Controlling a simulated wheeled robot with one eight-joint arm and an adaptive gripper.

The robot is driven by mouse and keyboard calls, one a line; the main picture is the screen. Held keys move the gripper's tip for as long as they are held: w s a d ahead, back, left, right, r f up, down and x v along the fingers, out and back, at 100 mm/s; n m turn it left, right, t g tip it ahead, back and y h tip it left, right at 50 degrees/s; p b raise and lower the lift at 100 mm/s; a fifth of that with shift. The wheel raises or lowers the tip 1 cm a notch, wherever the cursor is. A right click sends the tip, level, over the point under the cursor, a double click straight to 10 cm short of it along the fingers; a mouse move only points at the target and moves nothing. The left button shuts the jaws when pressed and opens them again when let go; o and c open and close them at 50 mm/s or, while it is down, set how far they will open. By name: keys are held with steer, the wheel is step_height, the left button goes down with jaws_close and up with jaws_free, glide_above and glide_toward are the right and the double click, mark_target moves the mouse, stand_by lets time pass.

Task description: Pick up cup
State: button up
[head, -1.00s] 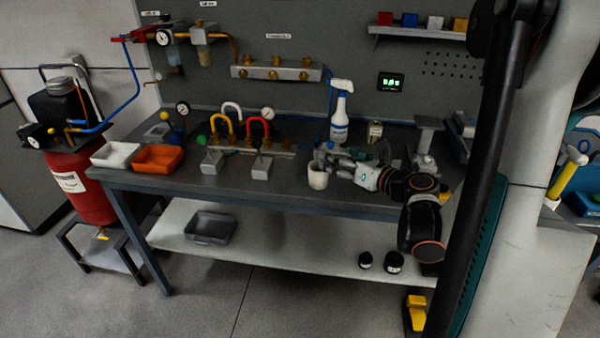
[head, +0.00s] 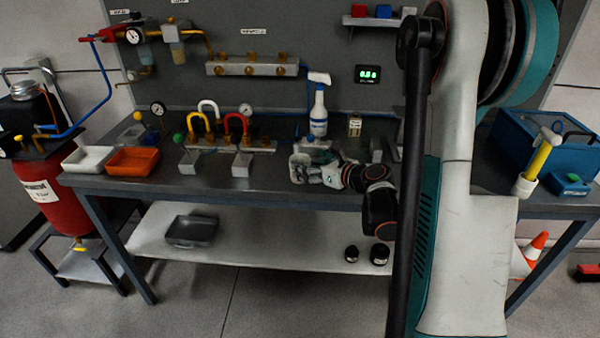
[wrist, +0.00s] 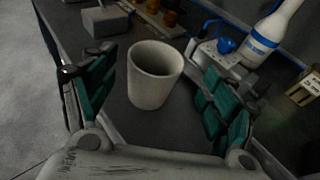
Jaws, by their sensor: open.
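The pale grey-white cup (wrist: 154,76) stands upright on the dark bench top (wrist: 120,112) in the wrist view, its open rim facing up. My gripper (wrist: 150,66) is open, with one teal-padded finger on each side of the cup.
A spray bottle (head: 318,112) stands behind my gripper. Grey blocks (head: 242,164) and coloured hooks are to the left, with an orange tray (head: 132,161) and a white tray (head: 88,158) farther left.

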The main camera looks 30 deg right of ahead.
mark_target(294, 160)
steer(key=x, duration=0.1)
steer(key=b+x, duration=0.1)
steer(key=x, duration=0.2)
steer(key=shift+w+a+f+b, duration=0.2)
steer(key=shift+w+a+b, duration=0.1)
steer(key=shift+a+b, duration=0.1)
steer(key=shift+r, duration=0.1)
steer(key=shift+c, duration=0.3)
steer(key=c, duration=1)
steer(key=shift+r, duration=0.1)
